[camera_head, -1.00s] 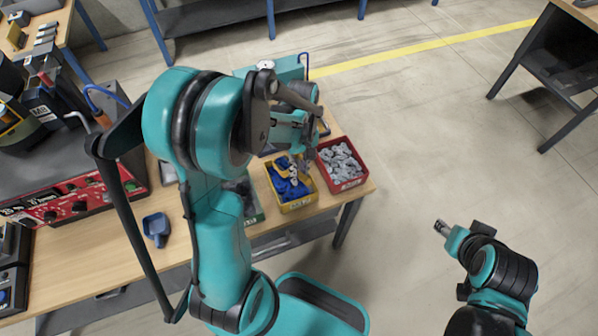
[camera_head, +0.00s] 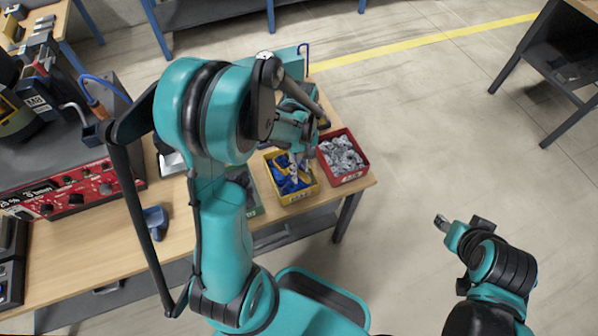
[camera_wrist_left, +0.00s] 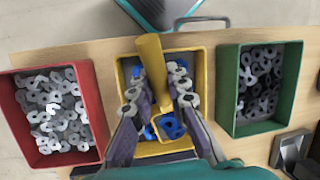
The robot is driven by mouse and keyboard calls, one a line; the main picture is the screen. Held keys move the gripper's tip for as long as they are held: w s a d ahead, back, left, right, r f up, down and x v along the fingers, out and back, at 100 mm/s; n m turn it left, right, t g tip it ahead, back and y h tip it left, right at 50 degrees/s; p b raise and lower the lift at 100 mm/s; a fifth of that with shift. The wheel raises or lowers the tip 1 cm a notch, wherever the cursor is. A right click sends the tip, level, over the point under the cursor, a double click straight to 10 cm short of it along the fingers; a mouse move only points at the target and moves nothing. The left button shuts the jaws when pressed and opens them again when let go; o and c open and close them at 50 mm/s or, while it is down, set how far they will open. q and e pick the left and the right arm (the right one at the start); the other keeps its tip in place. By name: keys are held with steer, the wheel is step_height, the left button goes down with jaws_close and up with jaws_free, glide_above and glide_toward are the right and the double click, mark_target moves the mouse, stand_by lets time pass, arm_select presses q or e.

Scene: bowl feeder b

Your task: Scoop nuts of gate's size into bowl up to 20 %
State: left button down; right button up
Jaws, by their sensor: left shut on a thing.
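My left gripper (camera_head: 293,172) reaches down over the yellow bin (camera_head: 303,197). Blue pieces (camera_wrist_left: 170,127) lie in the yellow bin below. The red bin (camera_head: 352,178) holds silver-grey nuts (camera_wrist_left: 55,105). The green bin (camera_wrist_left: 230,80) holds dark grey nuts (camera_wrist_left: 260,78). An M8 sign (camera_head: 38,102) shows on the machine at left. My right gripper (camera_head: 441,222) hangs away from the table; its jaws are too small to tell.
A blue scoop-like piece (camera_head: 154,220) lies on the wooden table (camera_head: 178,245). A red control panel (camera_head: 85,190) sits at the table's left. The bins stand close together near the right end. My left arm hides much of the table's middle. Floor at right is open.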

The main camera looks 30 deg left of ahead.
arm_select(q)
step_height(320, 180, up, 4)
steer(key=p, duration=0.3)
steer(key=shift+r, duration=0.1)
steer(key=shift+t+y, duration=0.3)
steer(key=shift+s+d+r+p, duration=0.1)
steer(key=shift+d+r+p, duration=0.05)
steer(key=shift+r+p, duration=2.05)
steer(key=shift+r, duration=0.25)
